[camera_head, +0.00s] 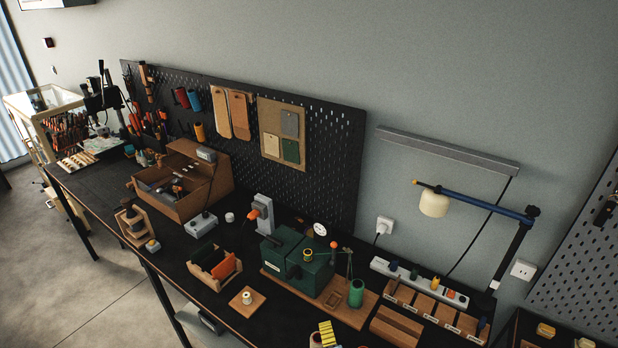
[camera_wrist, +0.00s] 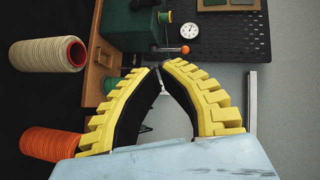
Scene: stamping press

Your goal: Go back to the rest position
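My gripper (camera_wrist: 156,68) has two curved yellow fingers with black inner faces. Their tips come together with at most a narrow gap, and I see nothing held between them. In the head view part of my gripper (camera_head: 327,333) shows at the bottom edge, in front of the bench; its tips cannot be made out there. The green stamping press (camera_head: 297,264) stands on a wooden base on the black bench, behind my gripper. The press (camera_wrist: 133,25) also shows beyond the fingers in the wrist view.
A cream spool (camera_wrist: 48,54) and an orange spool (camera_wrist: 50,144) lie left of my fingers in the wrist view.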

